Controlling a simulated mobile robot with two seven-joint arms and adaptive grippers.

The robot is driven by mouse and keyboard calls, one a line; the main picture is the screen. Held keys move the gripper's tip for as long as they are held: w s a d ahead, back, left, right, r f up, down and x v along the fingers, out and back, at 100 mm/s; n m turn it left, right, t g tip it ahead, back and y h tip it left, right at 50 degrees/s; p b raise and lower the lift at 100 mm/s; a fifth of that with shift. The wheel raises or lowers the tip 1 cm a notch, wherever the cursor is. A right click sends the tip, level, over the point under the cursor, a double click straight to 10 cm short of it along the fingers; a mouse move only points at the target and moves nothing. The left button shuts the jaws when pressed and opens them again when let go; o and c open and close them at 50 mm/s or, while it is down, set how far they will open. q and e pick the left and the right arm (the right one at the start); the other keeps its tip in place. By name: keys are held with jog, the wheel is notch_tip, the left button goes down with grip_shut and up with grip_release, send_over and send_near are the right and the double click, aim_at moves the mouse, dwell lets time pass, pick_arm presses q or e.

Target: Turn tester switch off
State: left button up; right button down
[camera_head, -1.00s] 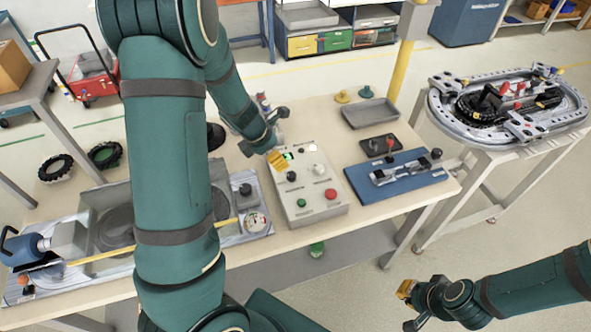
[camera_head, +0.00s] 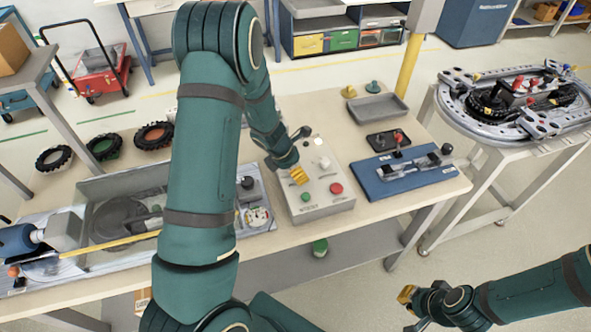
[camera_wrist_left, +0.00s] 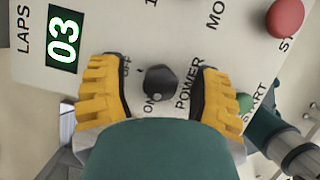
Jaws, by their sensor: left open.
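The tester is a light grey box (camera_head: 325,203) on the bench. Its black power switch knob (camera_wrist_left: 160,86), lettered ON and POWER, shows in the left wrist view. My left gripper (camera_wrist_left: 162,90) is open, with one yellow finger on each side of the knob and a visible gap to each. In the head view my left gripper (camera_head: 299,175) is low over the box's left part and hides the knob. My right gripper (camera_head: 407,305) hangs at the lower right, away from the bench; its jaw opening is unclear.
A display (camera_wrist_left: 65,38) reads 03. A red button (camera_wrist_left: 285,18) and a green START button (camera_wrist_left: 244,103) are close to the knob. A blue fixture (camera_head: 400,175) stands right of the box.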

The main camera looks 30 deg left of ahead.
pick_arm(q)
grip_shut()
